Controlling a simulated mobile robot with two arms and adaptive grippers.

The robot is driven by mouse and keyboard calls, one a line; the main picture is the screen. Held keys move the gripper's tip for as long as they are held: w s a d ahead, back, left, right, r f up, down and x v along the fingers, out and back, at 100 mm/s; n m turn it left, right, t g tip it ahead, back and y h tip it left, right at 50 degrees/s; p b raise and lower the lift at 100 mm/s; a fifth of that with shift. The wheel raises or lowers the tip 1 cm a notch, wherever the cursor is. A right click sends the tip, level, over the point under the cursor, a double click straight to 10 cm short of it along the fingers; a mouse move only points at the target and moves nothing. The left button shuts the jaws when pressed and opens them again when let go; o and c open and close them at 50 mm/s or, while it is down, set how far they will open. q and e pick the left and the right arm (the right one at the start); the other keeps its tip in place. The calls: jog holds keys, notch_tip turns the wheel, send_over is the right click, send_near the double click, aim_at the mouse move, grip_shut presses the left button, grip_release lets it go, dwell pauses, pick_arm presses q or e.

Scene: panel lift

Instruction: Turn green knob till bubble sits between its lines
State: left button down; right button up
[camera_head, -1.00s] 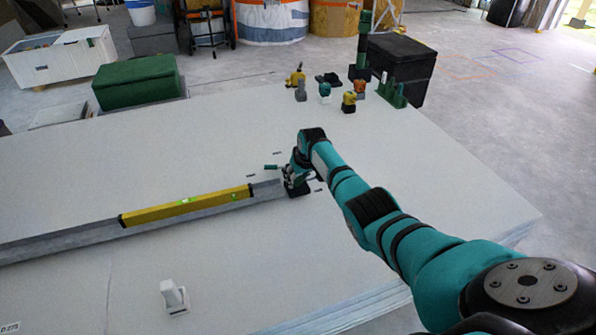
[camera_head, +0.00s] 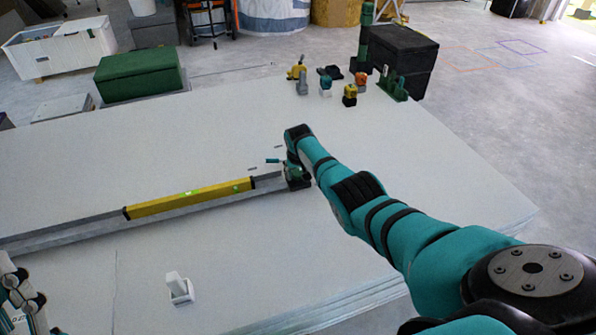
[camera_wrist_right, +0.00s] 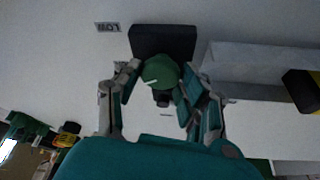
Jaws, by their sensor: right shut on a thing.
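The green knob (camera_wrist_right: 160,72) sits on a black block (camera_wrist_right: 165,41) in the right wrist view, with a pale line on its face. My right gripper (camera_wrist_right: 161,88) is shut on it, one finger on each side. In the head view my right gripper (camera_head: 291,172) is at the right end of a grey beam (camera_head: 75,235). A yellow spirit level (camera_head: 165,206) lies along the beam. Its green vial (camera_head: 190,192) shows near the middle, but the bubble and lines are too small to tell. Part of my left gripper (camera_head: 20,293) shows at the lower left edge; its fingertips are unclear.
The beam lies on a large stack of white panels (camera_head: 400,150). A white holder (camera_head: 179,287) stands near the front. Several small coloured tools (camera_head: 325,84) stand at the back. A printed label (camera_wrist_right: 108,27) lies beside the black block. The panel is mostly bare elsewhere.

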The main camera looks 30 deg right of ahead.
jog(key=o, duration=1.2)
jog(key=shift+c, duration=0.2)
jog(key=shift+r, duration=0.1)
jog(key=v, duration=1.1)
jog(key=shift+r, duration=0.35)
jog(key=shift+s+a, duration=0.1)
jog(key=shift+a, duration=0.05)
